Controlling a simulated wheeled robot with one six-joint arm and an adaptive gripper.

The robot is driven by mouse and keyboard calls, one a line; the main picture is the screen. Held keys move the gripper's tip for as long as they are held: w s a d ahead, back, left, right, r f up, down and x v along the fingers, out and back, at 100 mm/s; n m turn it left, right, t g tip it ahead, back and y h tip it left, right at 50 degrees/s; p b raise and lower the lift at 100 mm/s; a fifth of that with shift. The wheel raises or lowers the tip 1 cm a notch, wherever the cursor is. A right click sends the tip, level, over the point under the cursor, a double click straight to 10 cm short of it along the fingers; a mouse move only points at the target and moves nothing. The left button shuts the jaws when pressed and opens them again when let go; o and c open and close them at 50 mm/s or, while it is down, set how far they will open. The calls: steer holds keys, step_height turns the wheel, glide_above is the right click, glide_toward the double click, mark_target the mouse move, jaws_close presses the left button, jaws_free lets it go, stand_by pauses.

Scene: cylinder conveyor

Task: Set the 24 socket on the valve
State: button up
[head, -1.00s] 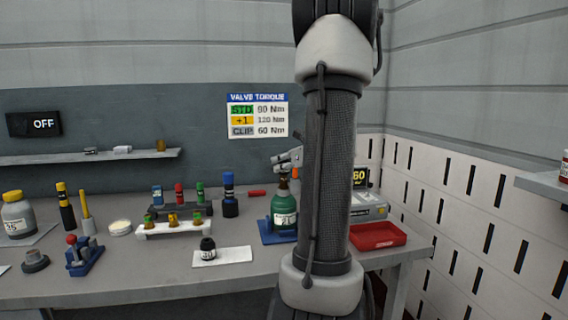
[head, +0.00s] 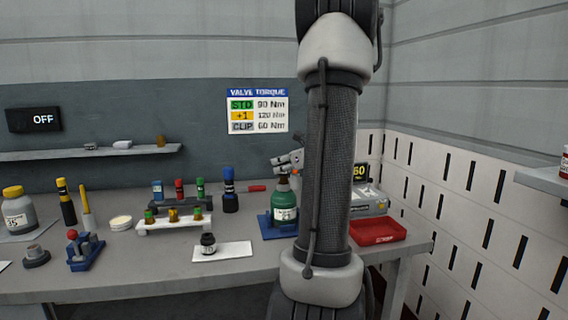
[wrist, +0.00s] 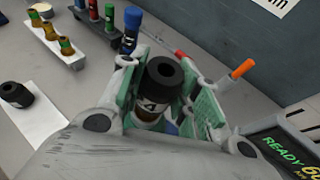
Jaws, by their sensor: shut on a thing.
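My gripper (wrist: 160,98) is shut on a black socket (wrist: 163,72) with a round hole in its top and a white label on which a "4" shows. In the head view my gripper (head: 288,163) is just above the green gas cylinder (head: 284,205), whose neck is brown. The cylinder stands upright in a blue base (head: 268,227). The valve is hidden by my gripper and the socket, so I cannot tell whether the socket touches it.
Another black socket (head: 208,243) stands on a white mat (head: 235,252), also in the wrist view (wrist: 16,94). A white rack (head: 160,226) holds brass fittings. A red tray (head: 376,231) and a display unit (head: 368,205) stand right. A torque chart (head: 257,111) hangs behind.

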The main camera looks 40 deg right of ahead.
steer(key=shift+f, duration=1.25)
steer(key=o, duration=1.2)
steer(key=shift+r, duration=3)
